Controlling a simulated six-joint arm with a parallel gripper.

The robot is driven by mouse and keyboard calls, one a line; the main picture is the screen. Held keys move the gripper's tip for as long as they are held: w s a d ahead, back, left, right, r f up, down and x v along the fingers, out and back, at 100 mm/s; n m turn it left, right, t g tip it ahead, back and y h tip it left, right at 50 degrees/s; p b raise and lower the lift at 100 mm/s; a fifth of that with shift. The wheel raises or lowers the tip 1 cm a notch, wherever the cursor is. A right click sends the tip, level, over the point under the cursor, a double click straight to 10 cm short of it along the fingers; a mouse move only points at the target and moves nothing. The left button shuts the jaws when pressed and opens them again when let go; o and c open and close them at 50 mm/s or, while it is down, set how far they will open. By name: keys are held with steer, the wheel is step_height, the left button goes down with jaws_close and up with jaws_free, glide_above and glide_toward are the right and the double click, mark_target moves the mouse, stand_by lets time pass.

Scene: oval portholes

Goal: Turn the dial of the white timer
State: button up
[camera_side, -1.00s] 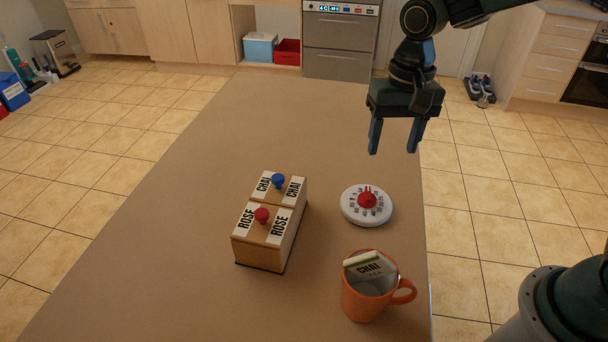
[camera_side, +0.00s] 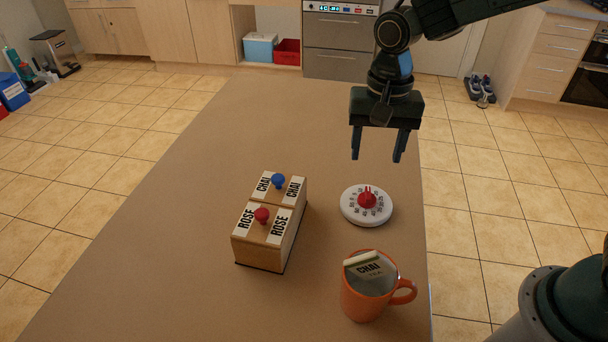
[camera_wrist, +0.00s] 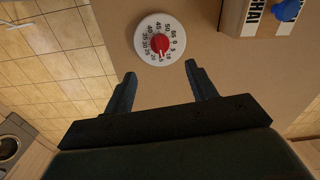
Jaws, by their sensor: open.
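The white timer (camera_side: 352,212) lies flat on the table, a round disc with black numbers around its face. Its red dial (camera_side: 367,199) is in the middle. In the wrist view the timer (camera_wrist: 176,28) is beyond the fingertips, between their lines, with the red dial (camera_wrist: 160,45) facing me. My gripper (camera_side: 378,158) is open and empty, fingers pointing down, above the table and behind the timer in the side view. In the wrist view my gripper (camera_wrist: 160,75) shows both fingers spread, apart from the timer.
A wooden box (camera_side: 259,257) with CHAI and ROSE labels and blue and red knobs stands left of the timer. An orange mug (camera_side: 362,301) holding a CHAI tag stands in front of the timer. The table's right edge is close; its far part is clear.

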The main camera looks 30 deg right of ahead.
mark_target(368, 192)
step_height(368, 192, down, 10)
steer(key=shift+f, duration=0.25)
stand_by(0.3)
steer(key=shift+c, duration=0.3)
steer(key=c, duration=0.9)
